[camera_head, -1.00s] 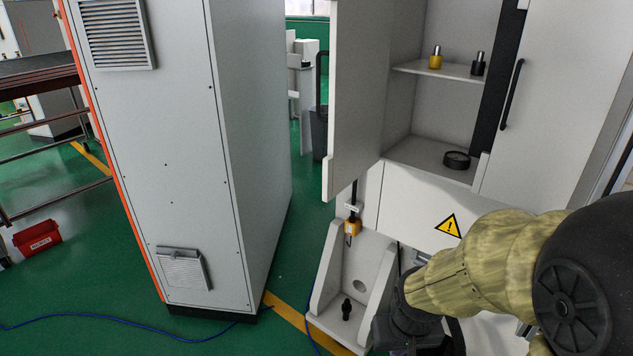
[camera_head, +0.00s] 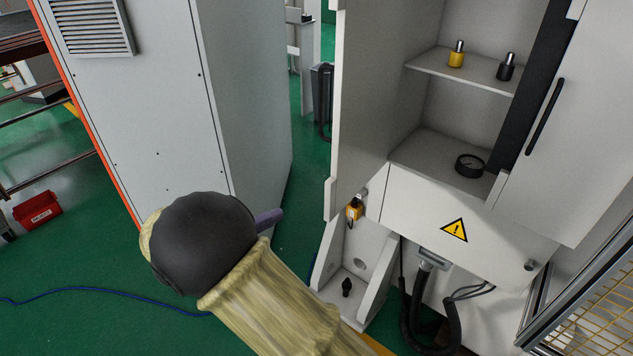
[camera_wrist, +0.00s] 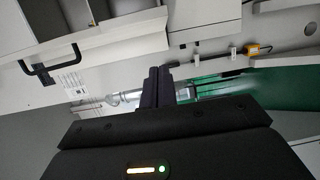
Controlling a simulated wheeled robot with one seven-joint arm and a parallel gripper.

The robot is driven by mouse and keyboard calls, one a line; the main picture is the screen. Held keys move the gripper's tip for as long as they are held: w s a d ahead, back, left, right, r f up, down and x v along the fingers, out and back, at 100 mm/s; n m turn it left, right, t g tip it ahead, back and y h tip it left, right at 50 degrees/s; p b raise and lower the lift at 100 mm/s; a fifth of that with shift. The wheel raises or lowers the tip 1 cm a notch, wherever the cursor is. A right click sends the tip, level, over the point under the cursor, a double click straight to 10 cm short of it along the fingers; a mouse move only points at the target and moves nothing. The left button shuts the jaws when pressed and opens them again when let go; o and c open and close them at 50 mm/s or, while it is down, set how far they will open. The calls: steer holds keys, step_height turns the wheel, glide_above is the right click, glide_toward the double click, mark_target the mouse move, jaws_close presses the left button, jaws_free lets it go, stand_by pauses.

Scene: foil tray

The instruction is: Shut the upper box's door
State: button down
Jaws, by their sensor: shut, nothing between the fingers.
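The upper box (camera_head: 487,187) is a light grey cabinet at right in the head view, open at the front. Its door (camera_head: 372,95) stands swung out on the left side of the opening, apart from the frame. Inside are a shelf (camera_head: 440,72) and a black ring-shaped object (camera_head: 470,165). My gripper is mostly hidden behind my black wrist in the head view, left of the door and below its lower edge. In the wrist view my gripper (camera_wrist: 157,85) shows with fingers together and empty. A black handle (camera_wrist: 50,62) on a pale panel lies to its left.
A tall grey cabinet (camera_head: 245,90) stands left of the door, with a green floor gap between. A panel with a black handle (camera_head: 545,115) is right of the opening. A bracket (camera_head: 340,285) and black hoses (camera_head: 412,310) are below. Yellow mesh (camera_head: 595,325) is lower right.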

steer(key=shift+a+r+t, duration=0.4)
steer(key=shift+a, duration=0.3)
steer(key=shift+s+d, duration=0.1)
steer(key=w+d+p, duration=0.4)
steer(key=d+p, duration=0.1)
steer(key=d, duration=0.6)
steer(key=shift+p, duration=0.35)
steer(key=shift+w, duration=0.1)
steer(key=shift+f, duration=0.1)
